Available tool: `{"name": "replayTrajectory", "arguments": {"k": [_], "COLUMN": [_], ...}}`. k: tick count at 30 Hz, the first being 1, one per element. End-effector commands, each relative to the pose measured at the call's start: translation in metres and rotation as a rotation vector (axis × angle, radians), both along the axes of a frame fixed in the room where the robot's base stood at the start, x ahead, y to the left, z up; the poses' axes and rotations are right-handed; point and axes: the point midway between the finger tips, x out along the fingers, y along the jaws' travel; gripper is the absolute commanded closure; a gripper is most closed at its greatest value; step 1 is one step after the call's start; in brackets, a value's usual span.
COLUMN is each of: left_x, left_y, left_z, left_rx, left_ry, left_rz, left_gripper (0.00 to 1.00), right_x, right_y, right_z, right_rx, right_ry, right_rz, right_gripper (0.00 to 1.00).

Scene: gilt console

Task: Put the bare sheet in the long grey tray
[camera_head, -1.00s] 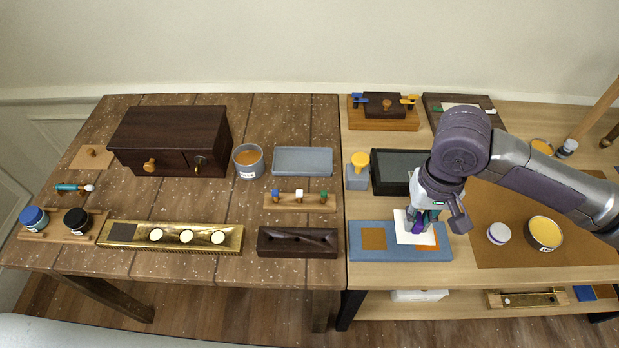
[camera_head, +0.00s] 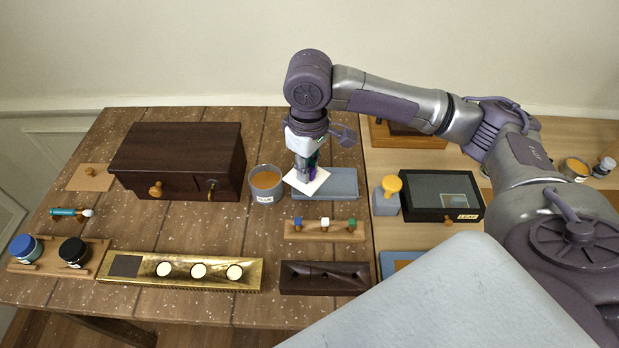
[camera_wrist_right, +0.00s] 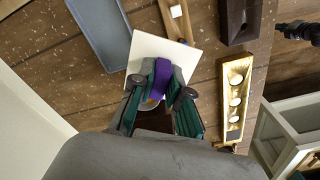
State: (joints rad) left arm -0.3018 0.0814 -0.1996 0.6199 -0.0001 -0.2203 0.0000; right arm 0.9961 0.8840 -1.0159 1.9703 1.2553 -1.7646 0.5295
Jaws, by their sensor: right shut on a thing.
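The bare sheet (camera_head: 317,185) is a small white square. My right gripper (camera_head: 305,178) is shut on it from above and holds it close to the left end of the long grey tray (camera_head: 343,185), partly over it. In the right wrist view the sheet (camera_wrist_right: 144,46) sticks out past the fingers (camera_wrist_right: 160,82), and the tray (camera_wrist_right: 98,25) lies beside it, looking empty. A purple piece shows between the fingers; I cannot tell what it is. The gap between sheet and tray is hard to judge. My left gripper is not in view.
A grey cup (camera_head: 266,187) stands just left of the sheet. A wooden rack with coloured knobs (camera_head: 324,231) lies in front of the tray. A dark wooden cabinet (camera_head: 178,158) is farther left, and a black framed box (camera_head: 442,196) is on the right table.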

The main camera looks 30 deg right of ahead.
Motion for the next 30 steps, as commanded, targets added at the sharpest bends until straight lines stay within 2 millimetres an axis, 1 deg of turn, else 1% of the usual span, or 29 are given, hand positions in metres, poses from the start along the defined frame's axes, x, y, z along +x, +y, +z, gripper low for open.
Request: {"name": "replayTrajectory", "arguments": {"k": [1,3,6,9,12,16,21,26,29,30], "left_x": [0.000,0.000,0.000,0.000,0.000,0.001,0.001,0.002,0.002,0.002], "left_y": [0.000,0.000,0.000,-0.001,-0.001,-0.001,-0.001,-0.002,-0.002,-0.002], "left_z": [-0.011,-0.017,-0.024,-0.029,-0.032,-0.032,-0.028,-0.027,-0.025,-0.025], "left_rx": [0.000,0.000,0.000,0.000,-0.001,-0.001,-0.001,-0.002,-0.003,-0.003], "left_ry": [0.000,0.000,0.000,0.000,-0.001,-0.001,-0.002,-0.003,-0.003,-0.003], "left_rz": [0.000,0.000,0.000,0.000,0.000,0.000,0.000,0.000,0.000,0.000], "left_gripper": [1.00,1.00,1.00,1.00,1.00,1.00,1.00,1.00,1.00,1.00], "right_x": [0.014,0.031,0.048,0.059,0.065,0.068,0.068,0.068,0.068,0.067], "right_y": [-0.013,-0.031,-0.054,-0.072,-0.085,-0.093,-0.094,-0.094,-0.093,-0.093], "right_z": [-0.015,-0.026,-0.040,-0.051,-0.058,-0.068,-0.096,-0.112,-0.126,-0.133], "right_rx": [-0.003,-0.006,-0.010,-0.012,-0.012,-0.011,-0.012,-0.013,-0.011,-0.011], "right_ry": [0.004,0.004,0.009,0.016,0.022,0.027,0.028,0.027,0.028,0.029], "right_rz": [0.072,0.190,0.341,0.461,0.542,0.592,0.601,0.601,0.601,0.600], "right_gripper": [1.00,1.00,1.00,1.00,1.00,1.00,1.00,1.00,1.00,1.00]}}
